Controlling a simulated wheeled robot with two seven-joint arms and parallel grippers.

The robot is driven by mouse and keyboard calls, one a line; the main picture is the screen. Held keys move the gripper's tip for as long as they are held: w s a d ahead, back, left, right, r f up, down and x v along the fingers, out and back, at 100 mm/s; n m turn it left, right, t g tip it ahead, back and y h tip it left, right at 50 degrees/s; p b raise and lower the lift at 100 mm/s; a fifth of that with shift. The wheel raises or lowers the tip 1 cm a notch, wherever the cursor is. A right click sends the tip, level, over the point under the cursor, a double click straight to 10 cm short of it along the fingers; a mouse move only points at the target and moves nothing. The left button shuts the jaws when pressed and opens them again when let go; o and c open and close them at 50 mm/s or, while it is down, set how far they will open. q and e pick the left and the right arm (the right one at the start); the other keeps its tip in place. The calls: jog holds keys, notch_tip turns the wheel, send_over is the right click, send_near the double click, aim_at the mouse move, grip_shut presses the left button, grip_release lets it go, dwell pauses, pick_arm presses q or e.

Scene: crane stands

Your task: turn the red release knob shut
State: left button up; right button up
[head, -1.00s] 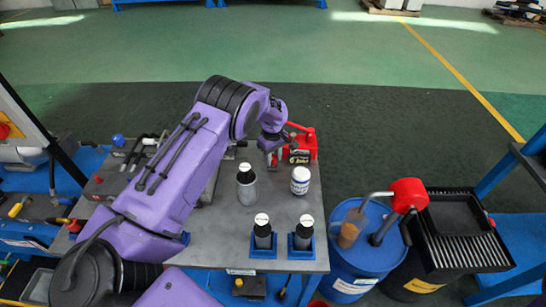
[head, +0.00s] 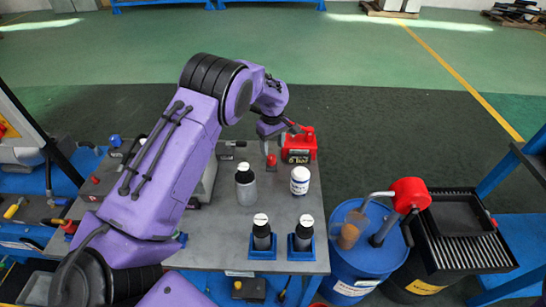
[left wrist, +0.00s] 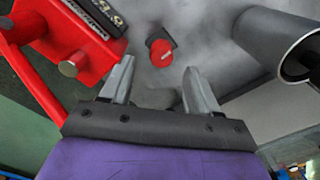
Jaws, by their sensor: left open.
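The red release knob (head: 271,160) shows as a small red spot at the far side of the grey table, just below my left gripper (head: 269,140). In the left wrist view the red knob (left wrist: 161,52) is a round red cap with a pale mark, on a dark base. My left gripper (left wrist: 160,76) is open in that view, its two fingers apart, with the knob ahead of and between the fingertips. The fingers do not appear to touch it. My right gripper is in neither view.
A grey bottle (head: 246,188), a white jar (head: 300,180) and two bottles in blue holders (head: 262,252) stand nearer. A blue drum (head: 350,262) is at right.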

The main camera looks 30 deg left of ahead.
aim_at(273, 157)
pick_arm(q)
notch_tip(273, 157, up, 5)
jog(key=shift+f, duration=0.2)
